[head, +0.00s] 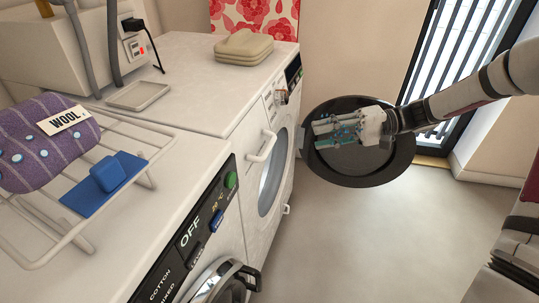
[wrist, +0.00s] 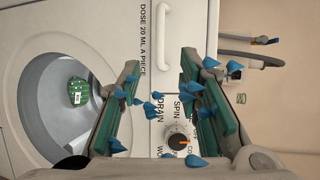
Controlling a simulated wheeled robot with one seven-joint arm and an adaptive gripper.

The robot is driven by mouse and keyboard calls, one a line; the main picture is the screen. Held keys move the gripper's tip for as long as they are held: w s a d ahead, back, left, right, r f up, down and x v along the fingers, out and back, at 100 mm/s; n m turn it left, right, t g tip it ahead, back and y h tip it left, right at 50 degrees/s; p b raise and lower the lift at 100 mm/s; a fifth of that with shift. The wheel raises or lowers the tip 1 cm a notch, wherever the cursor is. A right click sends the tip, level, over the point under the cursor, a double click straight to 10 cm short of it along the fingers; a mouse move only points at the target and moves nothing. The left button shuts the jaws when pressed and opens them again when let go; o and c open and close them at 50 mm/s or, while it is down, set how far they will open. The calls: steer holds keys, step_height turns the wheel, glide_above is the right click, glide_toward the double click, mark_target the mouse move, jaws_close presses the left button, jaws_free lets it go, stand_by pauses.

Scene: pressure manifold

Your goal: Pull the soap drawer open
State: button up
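The soap drawer (head: 256,135) is in the upper left of the far white washer's front, with a white bar handle (head: 262,147). The drawer looks shut.
A dark round dish-like shape (head: 355,168), perhaps the open washer door, is behind my gripper. A knob (wrist: 177,141) marked SPIN and DRAIN is on the panel. A green item (wrist: 79,93) is in the drum. A near machine and wire rack (head: 110,122) stand left. The floor at right is clear.

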mark_target(270, 143)
steer(key=b+x, duration=0.3)
steer(key=x, duration=1)
steer(key=shift+w+a+f, duration=0.1)
steer(key=shift+a, duration=0.25)
steer(key=shift+c, duration=0.4)
jaws_close()
